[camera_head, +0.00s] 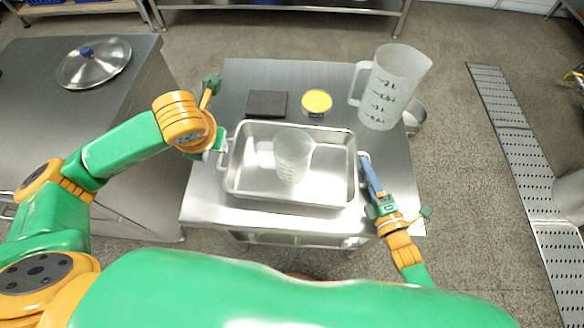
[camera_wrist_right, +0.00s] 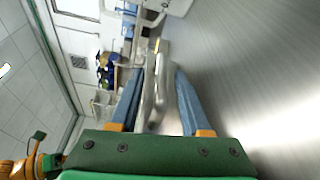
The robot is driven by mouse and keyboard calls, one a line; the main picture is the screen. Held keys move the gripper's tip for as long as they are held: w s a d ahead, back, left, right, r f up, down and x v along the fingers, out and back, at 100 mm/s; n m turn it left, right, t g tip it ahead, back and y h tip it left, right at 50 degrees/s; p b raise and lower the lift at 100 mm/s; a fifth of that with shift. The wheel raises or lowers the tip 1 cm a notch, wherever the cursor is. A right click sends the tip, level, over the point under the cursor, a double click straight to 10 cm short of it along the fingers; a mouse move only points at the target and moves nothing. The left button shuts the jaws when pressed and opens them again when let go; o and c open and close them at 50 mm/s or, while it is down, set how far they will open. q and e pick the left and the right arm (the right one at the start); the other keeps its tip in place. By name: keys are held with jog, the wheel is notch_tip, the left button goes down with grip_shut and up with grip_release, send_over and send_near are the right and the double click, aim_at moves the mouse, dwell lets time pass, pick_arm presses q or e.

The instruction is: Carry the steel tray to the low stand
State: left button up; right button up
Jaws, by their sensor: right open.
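The steel tray (camera_head: 330,186) is a shallow rectangular pan with a handle at each end, resting on a steel table (camera_head: 205,207). A clear beaker (camera_head: 292,158) stands inside it. My right gripper (camera_head: 364,158) is at the tray's right end, open. In the right wrist view, the tray's metal handle (camera_wrist_right: 160,95) lies between the open blue fingers (camera_wrist_right: 160,74). My left gripper (camera_head: 217,147) is at the tray's left handle; its fingers are mostly hidden, so its grip is unclear. I cannot tell which surface is the low stand.
A large measuring jug (camera_head: 395,85) stands at the table's back right, a metal bowl (camera_head: 415,116) beside it. A dark square pad (camera_head: 267,104) and a yellow-topped cup (camera_head: 317,101) sit behind the tray. A bench (camera_head: 60,130) with a lid (camera_head: 94,64) is left.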

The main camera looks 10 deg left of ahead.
jog(key=v, duration=1.1)
jog(key=shift+s+d+r, duration=0.1)
jog(key=shift+s+d, duration=0.1)
jog(key=shift+s, duration=0.1)
